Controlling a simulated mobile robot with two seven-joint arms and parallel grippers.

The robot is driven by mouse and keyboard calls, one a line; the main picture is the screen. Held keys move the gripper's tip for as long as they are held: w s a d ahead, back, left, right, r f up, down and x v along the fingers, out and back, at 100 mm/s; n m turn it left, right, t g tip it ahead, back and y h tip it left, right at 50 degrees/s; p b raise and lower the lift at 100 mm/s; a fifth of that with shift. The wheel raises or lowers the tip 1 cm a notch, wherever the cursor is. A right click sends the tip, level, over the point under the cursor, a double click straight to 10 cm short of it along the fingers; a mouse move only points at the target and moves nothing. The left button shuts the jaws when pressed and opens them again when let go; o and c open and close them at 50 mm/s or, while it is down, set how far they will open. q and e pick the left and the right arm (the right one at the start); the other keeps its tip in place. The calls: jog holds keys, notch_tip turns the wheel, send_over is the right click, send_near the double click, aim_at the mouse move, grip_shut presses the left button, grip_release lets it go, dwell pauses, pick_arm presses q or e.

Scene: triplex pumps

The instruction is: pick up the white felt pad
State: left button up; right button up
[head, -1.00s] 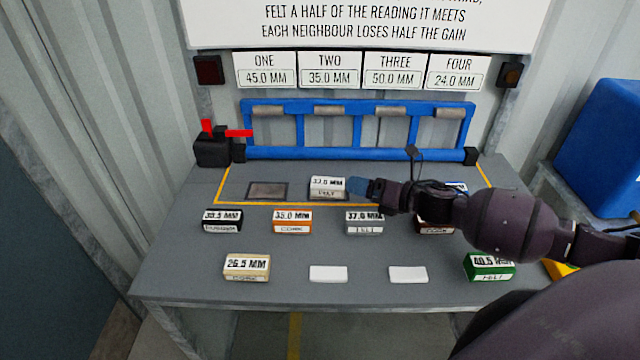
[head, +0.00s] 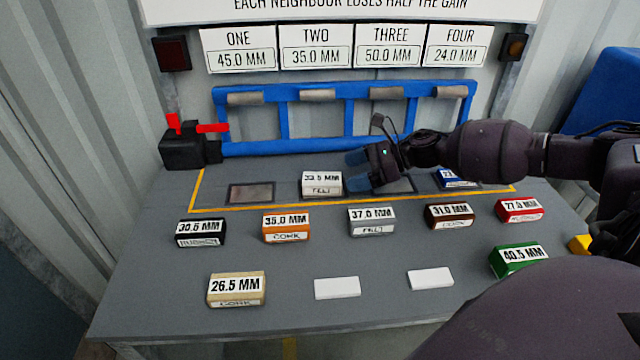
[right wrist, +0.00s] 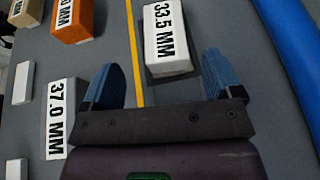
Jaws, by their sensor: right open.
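A white felt pad labelled 33.5 MM (head: 322,184) stands in the yellow-outlined zone, right of a bare metal plate; it also shows ahead in the right wrist view (right wrist: 170,45). A second pale felt pad, labelled 37.0 MM (head: 371,221), stands in the row in front of the zone; the right wrist view shows it at left (right wrist: 60,115). My right gripper (head: 359,166) is open and empty, just right of the 33.5 MM pad. In the right wrist view the blue fingers (right wrist: 163,70) are spread, with the 33.5 MM pad beyond them, nearer the right finger. My left gripper is not in view.
A black block (head: 201,232), orange block (head: 287,227), brown block (head: 450,215), red block (head: 519,209), green block (head: 519,260), tan block (head: 236,289) and two blank white pieces (head: 337,288) (head: 430,279) stand around. A blue frame (head: 340,145) stands behind. A bare plate (head: 250,193) lies left.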

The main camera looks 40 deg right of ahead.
aim_at(332, 177)
jog(key=shift+w+d+b+x, duration=0.1)
jog(key=shift+b+x, duration=0.2)
jog(key=shift+x, duration=1.4)
jog(key=shift+w+d+b+x, duration=0.15)
jog(key=shift+b+x, duration=0.1)
jog(key=shift+x, duration=1.45)
jog(key=shift+c, duration=0.4)
jog(key=c, duration=0.9)
